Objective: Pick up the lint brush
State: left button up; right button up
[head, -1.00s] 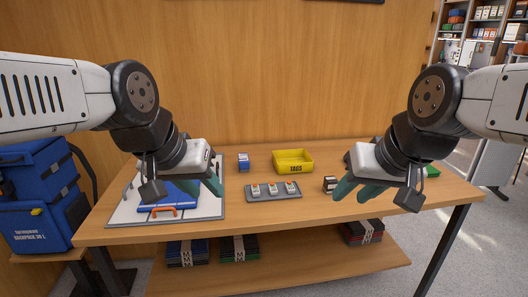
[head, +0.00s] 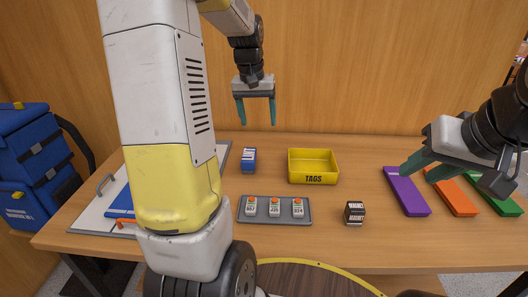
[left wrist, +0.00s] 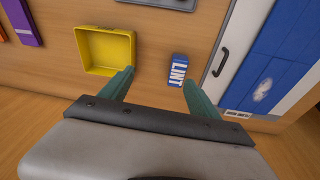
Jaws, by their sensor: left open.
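The lint brush (head: 248,160) is a small blue and white block standing on the table, left of the yellow bin. In the left wrist view the lint brush (left wrist: 178,72) shows the word LINT and lies ahead of the fingertips, nearer the right-hand finger. My left gripper (head: 257,119) is open and empty, its fingers pointing down above and behind the lint brush, apart from it. The left wrist view also shows its spread fingers (left wrist: 157,80). My right gripper (head: 417,174) is open and empty over the table's right side, above the purple box.
A yellow TAGS bin (head: 314,181) stands right of the lint brush. A grey tray (head: 262,218) with small labelled items and a dark small box (head: 355,213) are in front. A blue item lies on a white board at left.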

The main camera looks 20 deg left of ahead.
pick_arm(q)
jog(key=n+g, duration=0.1)
jog(key=g, duration=0.1)
send_over(249, 154)
jog(key=shift+y, duration=0.3)
notch_tip(249, 154, down, 11)
jog(key=shift+w+d+f, duration=0.15)
jog(key=f, duration=0.8)
jog(key=shift+a+f, duration=0.2)
jog(key=shift+f, duration=0.2)
jog(key=shift+c, duration=0.4)
jog(key=c, duration=1.4)
jog(key=shift+r, duration=0.1)
